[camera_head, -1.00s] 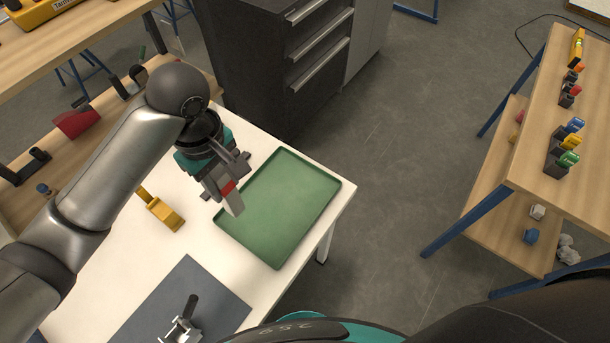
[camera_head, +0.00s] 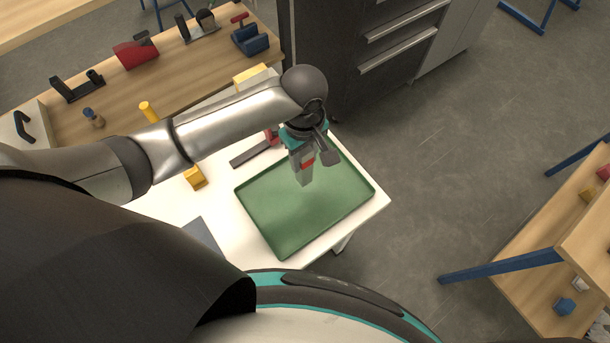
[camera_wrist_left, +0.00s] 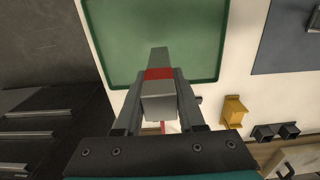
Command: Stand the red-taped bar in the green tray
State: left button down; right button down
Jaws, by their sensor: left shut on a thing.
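The red-taped bar is a grey block (camera_head: 303,177) with a red band. My left gripper (camera_head: 307,158) is shut on it, and the bar hangs steeply down from the fingers over the back part of the green tray (camera_head: 280,225). In the left wrist view the bar (camera_wrist_left: 159,100) sits between both fingers, its red band just past the tips, its far end overlapping the tray (camera_wrist_left: 150,30). I cannot tell whether the bar's lower end touches the tray floor. The tray is otherwise empty. My right gripper is not in view.
A yellow object (camera_head: 195,178) and a dark mat (camera_head: 205,236) lie on the white table left of the tray. A dark drawer cabinet (camera_head: 365,50) stands behind. A wooden bench (camera_head: 100,75) with fixtures is at the back left. Shelves with blocks (camera_head: 545,270) stand at the right.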

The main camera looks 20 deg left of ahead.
aim_at(305, 151)
pick_arm(q)
notch_tip(305, 151, down, 9)
jog(key=shift+r+b, duration=0.1)
jog(key=shift+b, duration=0.7)
jog(key=c, duration=0.5)
grip_release()
notch_tip(305, 151, up, 12)
jog(key=shift+r+p, duration=0.1)
jog(key=shift+p, duration=1.1)
